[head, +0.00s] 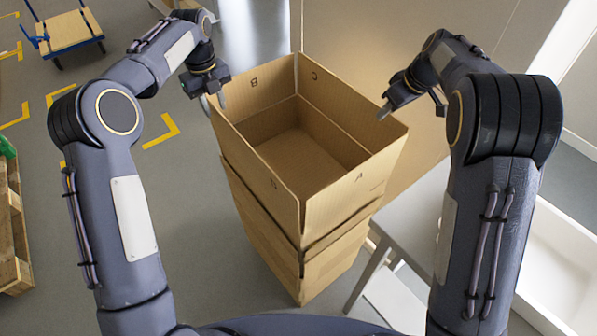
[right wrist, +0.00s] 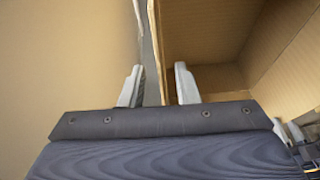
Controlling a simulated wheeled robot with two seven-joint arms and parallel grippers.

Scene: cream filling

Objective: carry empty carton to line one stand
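An open, empty brown carton (head: 345,192) stands upright in the middle of the head view, on top of more cardboard below it. Its inner walls carry letters. My left gripper (head: 217,97) is at the rim near the carton's left corner; one finger shows inside the wall, and its opening cannot be judged. My right gripper (head: 384,110) is at the rim of the right wall. In the right wrist view its two fingers (right wrist: 158,86) are apart, with the carton wall's edge running between them. I cannot identify the line one stand.
A pale table (head: 418,215) stands close to the right of the stack, with a white basin (head: 560,255) beyond it. A wooden pallet (head: 12,230) lies at the left edge and a blue-framed cart (head: 68,30) at top left. Grey floor with yellow marks is free between.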

